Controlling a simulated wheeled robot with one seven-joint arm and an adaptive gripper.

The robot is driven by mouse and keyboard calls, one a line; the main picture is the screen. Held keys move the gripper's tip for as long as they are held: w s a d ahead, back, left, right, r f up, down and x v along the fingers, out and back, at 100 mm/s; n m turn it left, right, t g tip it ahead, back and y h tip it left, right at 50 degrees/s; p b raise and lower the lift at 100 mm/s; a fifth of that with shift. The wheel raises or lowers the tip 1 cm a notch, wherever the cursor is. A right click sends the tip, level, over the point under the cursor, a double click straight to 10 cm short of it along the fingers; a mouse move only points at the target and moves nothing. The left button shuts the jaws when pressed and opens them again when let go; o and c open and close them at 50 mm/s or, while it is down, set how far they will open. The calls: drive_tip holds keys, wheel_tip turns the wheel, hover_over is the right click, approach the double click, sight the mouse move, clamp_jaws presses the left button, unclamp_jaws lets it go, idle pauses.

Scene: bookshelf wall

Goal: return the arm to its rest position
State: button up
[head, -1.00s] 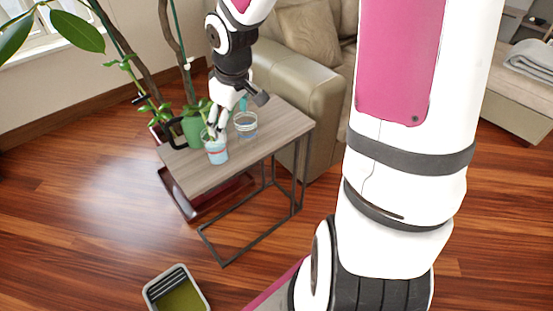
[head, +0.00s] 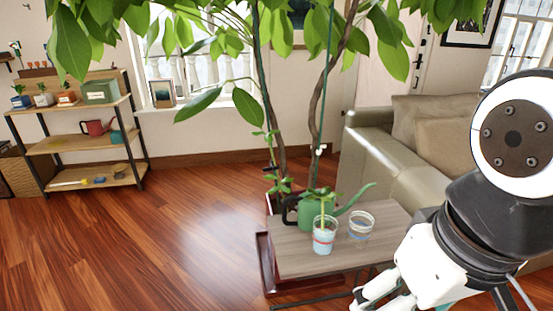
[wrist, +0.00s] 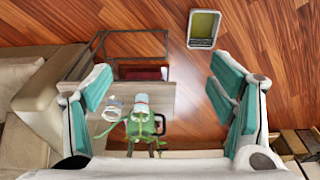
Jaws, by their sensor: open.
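My gripper (head: 374,299) is at the lower right of the head view, in front of the side table and clear of the objects on it. In the wrist view my gripper (wrist: 163,92) is open, with teal pads spread wide and nothing between them held. My arm fills the right edge of the head view. On the table (head: 290,262) stands a clear cup with a seedling (head: 323,240), upright, beside a clear glass (head: 361,226). A green watering can (head: 309,211) stands behind the cup, partly hidden.
A large potted plant (head: 315,95) rises behind the table. A beige sofa (head: 380,165) stands at the right, near my arm. A shelf (head: 75,150) stands far left. A tray (wrist: 204,29) lies on the floor in the wrist view. The floor at left is clear.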

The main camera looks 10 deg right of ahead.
wheel_tip(320, 180, up, 12)
drive_tip(key=t+p, duration=0.2)
drive_tip(key=p, duration=0.8)
drive_tip(key=shift+d, duration=0.15)
drive_tip(key=shift+f, duration=0.1)
